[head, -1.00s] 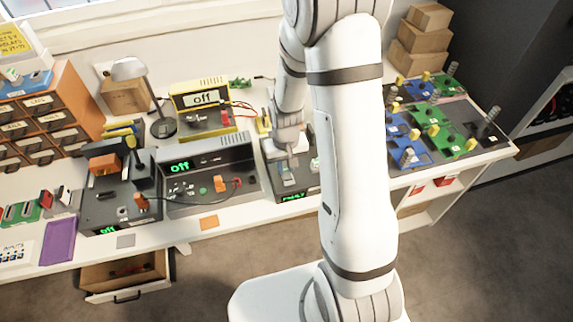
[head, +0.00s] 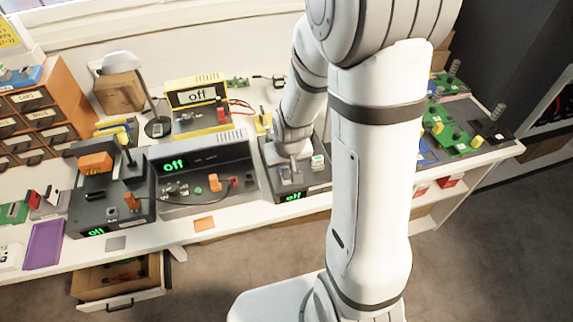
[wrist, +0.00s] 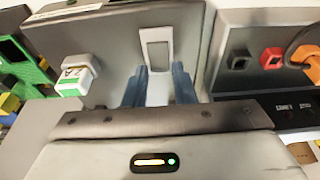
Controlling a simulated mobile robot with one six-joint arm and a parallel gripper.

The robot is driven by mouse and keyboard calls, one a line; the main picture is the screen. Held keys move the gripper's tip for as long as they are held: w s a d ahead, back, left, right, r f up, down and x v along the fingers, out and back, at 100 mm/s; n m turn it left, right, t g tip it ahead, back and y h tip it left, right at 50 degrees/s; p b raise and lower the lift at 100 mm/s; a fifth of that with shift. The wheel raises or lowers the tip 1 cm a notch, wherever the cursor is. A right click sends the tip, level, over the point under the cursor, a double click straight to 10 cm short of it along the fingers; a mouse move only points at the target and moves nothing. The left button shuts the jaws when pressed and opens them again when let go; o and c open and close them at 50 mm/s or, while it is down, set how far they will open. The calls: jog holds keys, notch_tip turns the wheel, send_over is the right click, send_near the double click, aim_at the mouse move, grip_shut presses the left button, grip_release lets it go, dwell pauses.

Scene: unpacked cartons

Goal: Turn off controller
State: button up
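The controller (head: 268,150) is a dark box on the bench with a green display on its front edge reading "off" (head: 293,197). My gripper (head: 290,172) is down at its top face. In the wrist view, the two bluish fingers of my gripper (wrist: 159,82) stand apart on either side of a pale switch part, just below a light rectangular switch frame (wrist: 157,45). Whether the fingers touch the switch part is unclear.
Left of the controller stands a grey unit (head: 205,152) with an "off" display and orange and red plugs. A yellow meter (head: 197,95) stands behind it. A dark box with an orange lever (head: 97,163) is further left. Green boards (head: 455,135) lie right, partly behind my arm.

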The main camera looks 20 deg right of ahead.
aim_at(288, 178)
jog(key=o, duration=0.3)
jog(key=shift+o, duration=0.2)
jog(key=v, duration=0.7)
jog(key=shift+r, duration=0.35)
jog(key=shift+s, duration=0.1)
jog(key=s+r, duration=1.1)
jog(key=s, duration=0.1)
jog(key=shift+s+d, duration=0.15)
jog(key=shift+s, duration=0.15)
